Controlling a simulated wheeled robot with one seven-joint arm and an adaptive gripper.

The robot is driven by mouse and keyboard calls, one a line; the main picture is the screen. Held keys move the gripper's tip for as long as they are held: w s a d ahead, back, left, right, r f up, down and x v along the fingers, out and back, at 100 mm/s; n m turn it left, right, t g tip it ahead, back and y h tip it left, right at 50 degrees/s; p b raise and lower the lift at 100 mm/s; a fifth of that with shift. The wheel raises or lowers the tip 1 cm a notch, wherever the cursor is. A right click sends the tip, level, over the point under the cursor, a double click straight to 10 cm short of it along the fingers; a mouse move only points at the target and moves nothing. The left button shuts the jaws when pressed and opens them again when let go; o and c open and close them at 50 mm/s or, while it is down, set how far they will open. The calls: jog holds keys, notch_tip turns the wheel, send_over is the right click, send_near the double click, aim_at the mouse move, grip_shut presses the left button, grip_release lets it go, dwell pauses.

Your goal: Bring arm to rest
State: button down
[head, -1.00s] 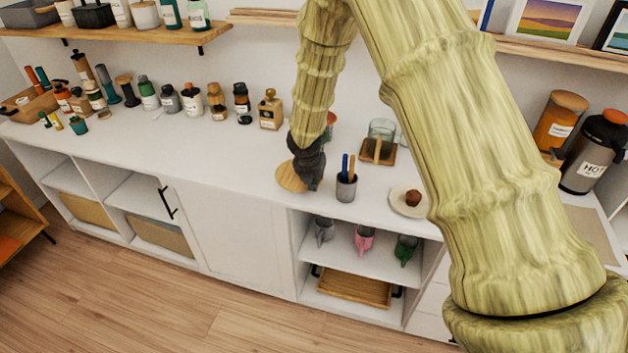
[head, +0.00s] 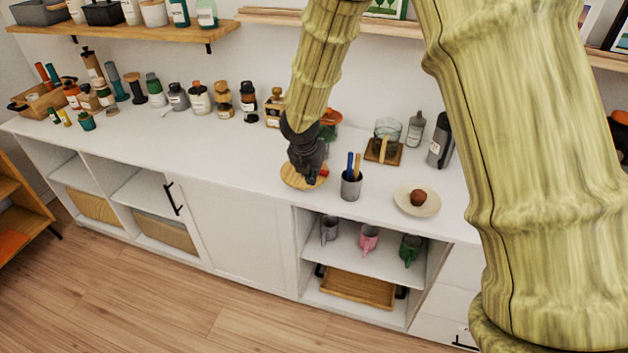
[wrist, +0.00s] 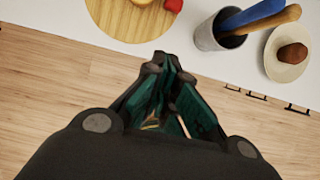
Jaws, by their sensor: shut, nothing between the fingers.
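My gripper (head: 306,172) hangs at the end of my arm over the front part of the white counter (head: 232,160), in front of or above a round wooden board (head: 292,181). In the wrist view my gripper (wrist: 160,62) has its fingertips together with nothing between them. Beneath them lies the wooden floor (wrist: 60,95), with the counter's front edge just beyond. The round board (wrist: 120,22) carries a small red thing (wrist: 174,5) and a pale item. My arm hides part of the counter's right side in the head view.
A grey cup (head: 351,188) with blue and tan handles stands right of my gripper, beside a plate (head: 432,203) with a brown round item. Several bottles and jars line the counter's back left. Open shelves below hold mugs (head: 369,238) and a wooden tray (head: 358,289).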

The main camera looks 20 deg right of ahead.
jog(key=s+a+f+m+g+y, duration=0.2)
jog(key=s+f+m, duration=0.5)
jog(key=s+f, duration=0.4)
jog(key=s+a+f+m+g+y, duration=0.1)
jog(key=s+f+m+y, duration=0.1)
jog(key=s+f+m, duration=0.7)
jog(key=s+d+f+m, duration=0.2)
jog(key=s+f+m, duration=0.1)
jog(key=s, duration=0.5)
jog(key=s+d+f+m+h, duration=0.1)
jog(key=s+d+f+m, duration=0.1)
jog(key=s+f+m, duration=0.2)
jog(key=s+d+f+m, duration=0.2)
jog(key=s+f+m, duration=0.2)
jog(key=s, duration=0.8)
jog(key=m, duration=0.2)
jog(key=shift+d+m+g+h, duration=0.25)
jog(key=shift+m+g+h, duration=0.05)
jog(key=shift+f, duration=0.1)
